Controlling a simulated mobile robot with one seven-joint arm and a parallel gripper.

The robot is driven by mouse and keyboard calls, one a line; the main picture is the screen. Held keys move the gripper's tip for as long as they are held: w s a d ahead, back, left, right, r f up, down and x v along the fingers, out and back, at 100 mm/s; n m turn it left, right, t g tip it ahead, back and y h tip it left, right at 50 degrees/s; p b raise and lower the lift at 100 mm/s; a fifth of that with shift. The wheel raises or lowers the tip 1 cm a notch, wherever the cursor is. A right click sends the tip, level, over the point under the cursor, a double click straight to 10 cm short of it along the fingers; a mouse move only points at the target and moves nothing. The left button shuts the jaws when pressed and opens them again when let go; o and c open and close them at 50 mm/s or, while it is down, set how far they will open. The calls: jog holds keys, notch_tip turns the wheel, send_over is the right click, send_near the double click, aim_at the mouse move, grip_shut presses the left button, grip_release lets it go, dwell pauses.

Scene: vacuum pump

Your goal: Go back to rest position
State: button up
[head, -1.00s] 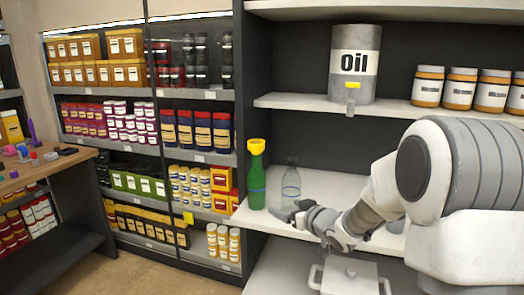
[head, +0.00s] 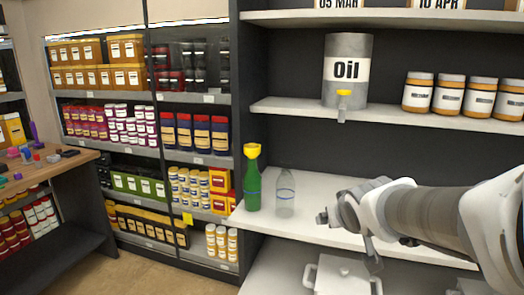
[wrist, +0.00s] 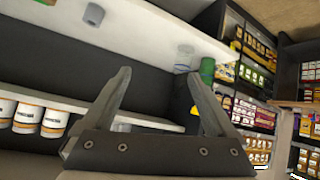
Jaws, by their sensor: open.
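My gripper (head: 326,216) is over the middle shelf, to the right of the clear bottle and apart from it. In the wrist view my gripper (wrist: 158,76) has its two fingers spread wide with nothing between them. My arm reaches in from the right edge of the head view.
A green bottle (head: 252,185) with a yellow funnel (head: 252,150) and a clear bottle (head: 285,194) stand upright on the middle shelf (head: 320,180). An oil drum (head: 347,88) and jars (head: 449,97) are on the shelf above. A white lidded container (head: 342,275) sits below my arm.

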jog(key=s+a+m+g+y+p, duration=0.1)
jog(key=s+g, duration=0.3)
jog(key=s, duration=1.7)
jog(key=shift+s+a+g+p, duration=0.4)
jog(key=shift+a, duration=0.3)
jog(key=shift+d+f, duration=0.1)
jog(key=shift+d, duration=0.05)
